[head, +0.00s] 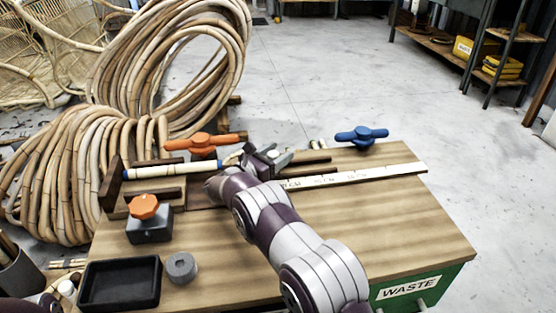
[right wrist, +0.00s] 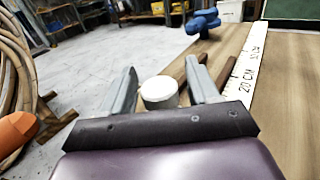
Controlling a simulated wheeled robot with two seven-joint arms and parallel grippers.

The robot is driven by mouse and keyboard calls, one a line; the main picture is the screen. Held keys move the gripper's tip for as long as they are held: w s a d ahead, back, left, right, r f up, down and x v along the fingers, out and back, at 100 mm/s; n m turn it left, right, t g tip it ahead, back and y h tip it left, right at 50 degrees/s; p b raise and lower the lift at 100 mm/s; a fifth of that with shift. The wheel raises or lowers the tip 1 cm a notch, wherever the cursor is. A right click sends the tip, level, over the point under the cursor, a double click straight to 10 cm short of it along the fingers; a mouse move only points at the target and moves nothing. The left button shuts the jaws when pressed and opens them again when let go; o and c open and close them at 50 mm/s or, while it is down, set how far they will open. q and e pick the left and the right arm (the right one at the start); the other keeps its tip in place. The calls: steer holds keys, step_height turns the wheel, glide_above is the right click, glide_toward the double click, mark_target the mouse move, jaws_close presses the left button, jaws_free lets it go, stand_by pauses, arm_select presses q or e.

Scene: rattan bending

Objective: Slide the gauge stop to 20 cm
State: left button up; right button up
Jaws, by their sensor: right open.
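My right gripper (head: 268,155) is over the back part of the bench, beside the white ruler (head: 375,175). In the right wrist view the gripper (right wrist: 164,88) is open, its two grey fingers apart. A pale round knob (right wrist: 160,92), which looks like the top of the gauge stop, sits between the fingers with a gap on each side. The ruler (right wrist: 248,75) runs just right of the fingers, its "20 CM" mark beside the right finger. The stop's body is hidden by the gripper. My left gripper is out of view.
A rattan pole (head: 165,171) with a blue band lies left of my gripper. The bench's right side (head: 410,220) is clear.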

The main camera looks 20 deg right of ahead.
steer(key=shift+w+d, duration=0.1)
steer(key=shift+d, duration=0.1)
jaws_close()
steer(key=s+d, duration=0.1)
steer(key=d, duration=0.3)
steer(key=s+d, duration=0.1)
steer(key=d, duration=0.2)
steer(key=s+d+b, duration=0.1)
steer(key=d, duration=0.3)
steer(key=shift+d+r, duration=0.2)
steer(key=shift+d, duration=0.15)
